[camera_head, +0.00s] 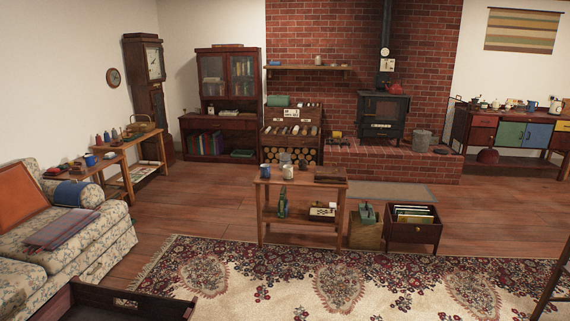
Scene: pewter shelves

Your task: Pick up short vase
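I cannot tell for certain which object is the short vase. A small grey-white vessel (287,172) stands upright on top of the wooden side table (318,183) in the middle of the room. A small blue vessel (265,171) stands beside it on the left. Several small bottle-like vessels (107,138) stand on the wooden stand by the left wall, too small to make out well. Neither of my grippers is in view.
A patterned rug (290,290) covers the near floor. A floral sofa (110,235) is at left, and a dark wooden crate (95,312) at the lower left edge. A record box (413,232) stands right of the table. Wooden floor (490,205) is clear at right.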

